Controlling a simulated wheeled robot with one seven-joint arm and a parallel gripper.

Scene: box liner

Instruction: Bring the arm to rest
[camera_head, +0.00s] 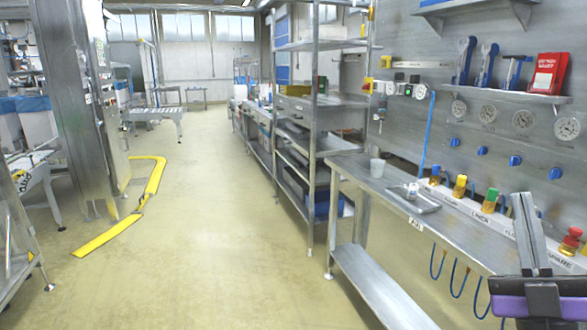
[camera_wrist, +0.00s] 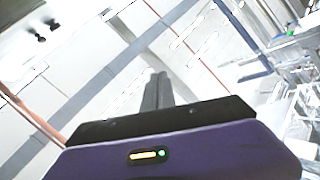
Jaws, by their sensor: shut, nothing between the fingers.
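My gripper (camera_head: 524,200) is at the lower right of the head view, raised in front of the steel workbench (camera_head: 470,227). Its fingers point up and are shut with nothing between them. In the wrist view the shut fingers (camera_wrist: 158,82) stand together in the middle, above the purple and black gripper body. Behind them that view shows a bright ceiling or upper wall, tilted, and no object near the fingertips. The rest of my arm is mostly out of view.
Gauges, blue knobs and a red box (camera_head: 549,74) are on the wall panel. A steel rack (camera_head: 313,120) stands mid-view. Yellow floor strips (camera_head: 108,235) lie left. The aisle floor (camera_head: 205,220) is clear.

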